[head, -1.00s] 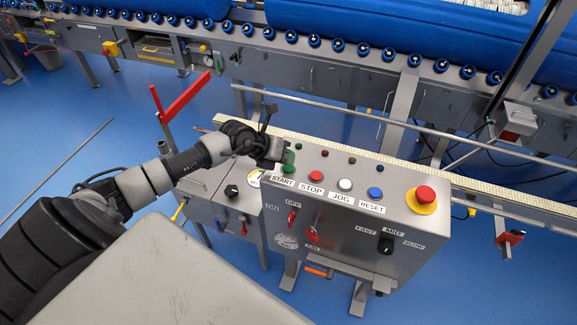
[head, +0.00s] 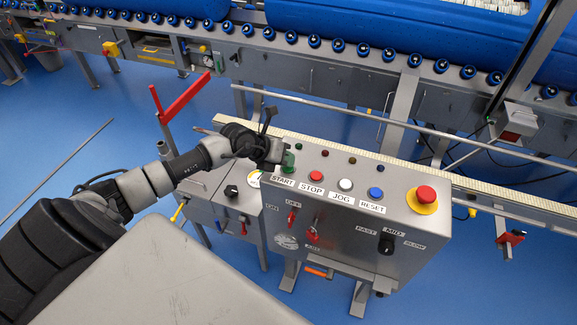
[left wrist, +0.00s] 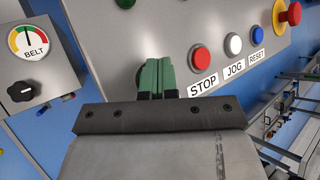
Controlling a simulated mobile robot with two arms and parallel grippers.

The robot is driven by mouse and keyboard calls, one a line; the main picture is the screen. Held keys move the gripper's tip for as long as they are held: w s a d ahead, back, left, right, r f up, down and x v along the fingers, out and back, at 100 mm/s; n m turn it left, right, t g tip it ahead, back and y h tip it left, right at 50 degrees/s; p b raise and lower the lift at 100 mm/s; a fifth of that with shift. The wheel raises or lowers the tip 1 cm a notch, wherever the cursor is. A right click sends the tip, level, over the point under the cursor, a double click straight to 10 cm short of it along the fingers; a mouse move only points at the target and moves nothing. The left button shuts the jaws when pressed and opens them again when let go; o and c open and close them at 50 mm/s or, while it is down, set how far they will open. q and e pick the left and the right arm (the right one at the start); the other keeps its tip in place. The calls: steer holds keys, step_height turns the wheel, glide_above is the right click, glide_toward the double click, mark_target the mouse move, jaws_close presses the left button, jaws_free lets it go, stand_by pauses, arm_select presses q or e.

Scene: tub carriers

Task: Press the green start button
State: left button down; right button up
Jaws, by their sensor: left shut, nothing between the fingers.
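The green start button (head: 288,169) is on the sloped top of the grey control console (head: 330,250), just above the START label (head: 282,182) in the head view. My left gripper (head: 288,158) is shut and empty, with its fingertips right over the button and partly covering it. In the left wrist view, the green finger pads (left wrist: 157,80) lie together, pointing at the panel left of the red stop button (left wrist: 201,59). They hide most of the start button there. I cannot tell whether the fingertips touch it. My right gripper is not in view.
A white jog button (head: 345,184), a blue reset button (head: 375,193) and a red emergency stop (head: 425,194) sit to the right on the panel. Small indicator lamps line its back edge. A red lever (head: 184,97) stands left of my gripper. A rail runs behind the console.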

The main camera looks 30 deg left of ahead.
arm_select(q)
steer(key=shift+r+p, duration=0.4)
steer(key=shift+p, duration=0.1)
steer(key=shift+r, duration=0.1)
step_height(320, 180, up, 6)
steer(key=p, duration=0.5)
stand_by(0.4)
